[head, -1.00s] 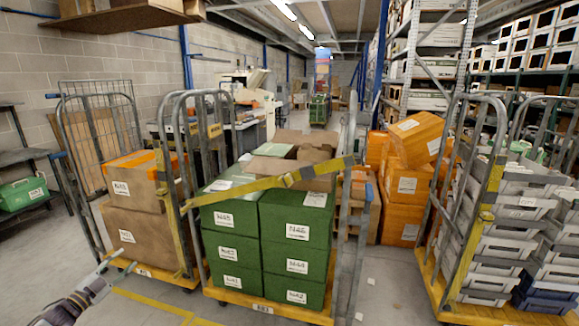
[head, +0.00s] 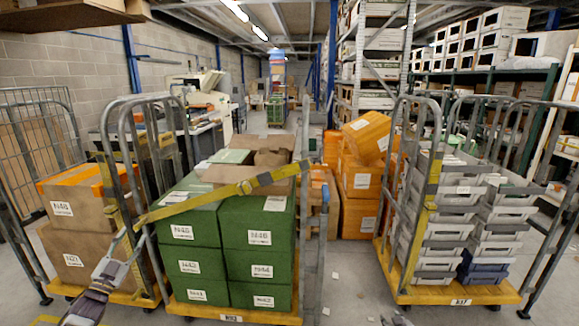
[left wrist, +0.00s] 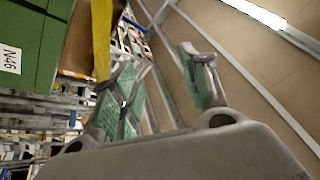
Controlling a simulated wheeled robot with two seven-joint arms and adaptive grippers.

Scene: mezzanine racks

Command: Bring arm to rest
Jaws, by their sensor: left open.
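My left gripper (head: 128,245) reaches in from the lower left of the head view, its fingers apart and nothing between them. It is in front of the roll cage with green boxes (head: 187,241), at that cage's left side. The left wrist view shows the two green-padded fingers (left wrist: 165,85) spread apart, with a green box (left wrist: 28,45) and a yellow strap (left wrist: 102,40) beyond. My right gripper cannot be made out; a small dark shape at the bottom edge of the head view is too cut off to name.
A yellow strap (head: 230,191) crosses the green-box cage. A cage with brown cartons (head: 75,215) stands left, a cage of grey trays (head: 440,225) right. Orange boxes (head: 357,185) stand behind.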

